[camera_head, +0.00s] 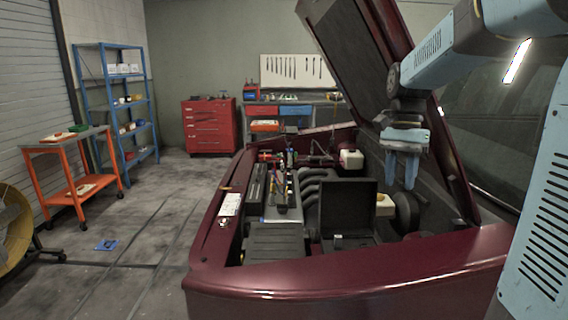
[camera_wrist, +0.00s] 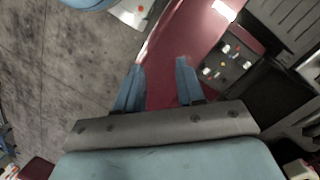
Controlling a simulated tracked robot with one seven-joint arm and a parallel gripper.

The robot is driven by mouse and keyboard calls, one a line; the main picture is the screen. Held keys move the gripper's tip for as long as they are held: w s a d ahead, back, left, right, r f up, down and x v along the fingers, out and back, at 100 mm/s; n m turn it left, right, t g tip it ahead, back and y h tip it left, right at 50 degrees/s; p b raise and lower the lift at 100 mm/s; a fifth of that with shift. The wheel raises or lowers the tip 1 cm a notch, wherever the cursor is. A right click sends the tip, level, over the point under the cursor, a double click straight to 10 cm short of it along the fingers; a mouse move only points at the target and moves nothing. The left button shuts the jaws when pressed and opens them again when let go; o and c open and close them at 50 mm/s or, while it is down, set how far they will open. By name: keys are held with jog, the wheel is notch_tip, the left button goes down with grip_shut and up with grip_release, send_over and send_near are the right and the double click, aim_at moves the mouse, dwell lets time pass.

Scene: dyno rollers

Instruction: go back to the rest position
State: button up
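My gripper (camera_head: 401,181) hangs with its blue fingers pointing down over the right side of the car's open engine bay in the head view. In the wrist view, my gripper (camera_wrist: 159,65) shows two fingers with a clear gap between them and nothing held. Beyond the fingers in that view lies a dark red body panel (camera_wrist: 190,45) of the car. The car's red front (camera_head: 330,270) fills the lower middle of the head view, and its raised hood (camera_head: 350,55) stands close to the left of my arm.
An orange cart (camera_head: 70,187), a blue shelf (camera_head: 105,75) and a red tool cabinet (camera_head: 209,128) stand left and behind. A black open case (camera_head: 348,208) sits in the engine bay. A small blue item (camera_head: 107,245) lies on the floor. Floor left of the car is mostly free.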

jog(key=s+a+n+t, duration=0.3)
jog(key=s+n+t, duration=0.5)
jog(key=s, duration=0.9)
jog(key=shift+s+f+n+h, duration=0.3)
jog(key=shift+n, duration=0.5)
jog(key=shift+a, duration=0.2)
